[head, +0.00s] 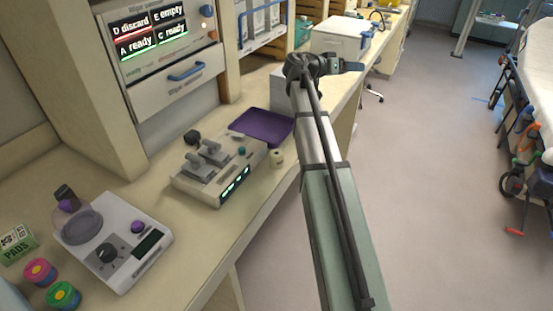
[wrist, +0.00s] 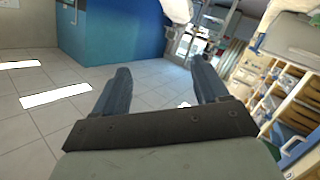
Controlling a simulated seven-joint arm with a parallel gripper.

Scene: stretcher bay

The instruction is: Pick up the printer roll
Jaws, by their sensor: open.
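A small pale cylinder that looks like the printer roll (head: 277,158) stands on the counter in the head view. It is just right of the grey device with green displays and in front of the purple tray. My gripper (head: 352,66) is up and beyond it, out past the counter's front edge, pointing right. In the wrist view my gripper (wrist: 160,88) has its two fingers spread apart with nothing between them. The roll does not show in the wrist view.
The grey device (head: 205,180) and purple tray (head: 262,124) flank the roll. A white scale-like device (head: 113,240), a pads box (head: 16,243) and small colored tubs (head: 40,271) sit at left. A lidded white box (head: 338,38) stands farther back. A stretcher (head: 535,75) is at right; the floor between is open.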

